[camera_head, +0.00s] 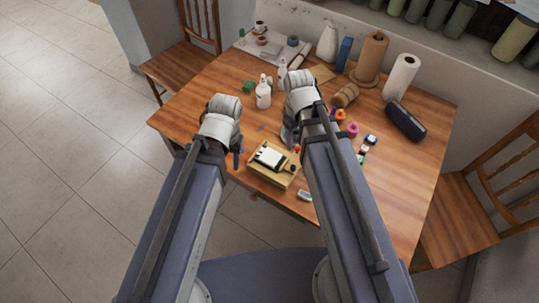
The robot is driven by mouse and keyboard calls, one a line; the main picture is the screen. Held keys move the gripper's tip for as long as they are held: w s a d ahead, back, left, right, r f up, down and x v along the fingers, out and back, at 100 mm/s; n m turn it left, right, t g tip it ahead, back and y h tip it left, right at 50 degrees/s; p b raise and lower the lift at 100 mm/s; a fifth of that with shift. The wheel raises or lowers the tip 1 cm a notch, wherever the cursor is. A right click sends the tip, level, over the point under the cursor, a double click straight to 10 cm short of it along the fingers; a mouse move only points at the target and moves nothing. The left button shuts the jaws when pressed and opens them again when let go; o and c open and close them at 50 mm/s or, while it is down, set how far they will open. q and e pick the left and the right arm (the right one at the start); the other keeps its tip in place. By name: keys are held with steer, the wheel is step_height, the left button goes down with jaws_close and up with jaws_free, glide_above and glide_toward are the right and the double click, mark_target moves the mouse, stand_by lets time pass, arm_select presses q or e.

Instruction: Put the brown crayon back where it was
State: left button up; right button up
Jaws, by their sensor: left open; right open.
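I cannot make out a brown crayon for certain; it is too small to tell or hidden. A tiny dark mark (260,128) lies on the wooden table (205,90) between my arms, too small to name. My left gripper (238,157) is open at the near left part of the table, left of a wooden tray (258,173). My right gripper (289,135) is open, just beyond the tray and partly hidden by its own arm. Nothing shows in either gripper.
The tray holds a black-and-white item (270,156). White bottles (264,93), a paper roll (401,76), a dark case (405,121) and several small colourful items stand farther back and right. Chairs (455,215) flank the table. The table's right front is mostly clear.

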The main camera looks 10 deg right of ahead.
steer(key=s+a+m, duration=0.2)
steer(key=s+a, duration=0.3)
steer(key=a, duration=0.4)
steer(key=shift+s+a, duration=0.3)
steer(key=shift+a, duration=0.1)
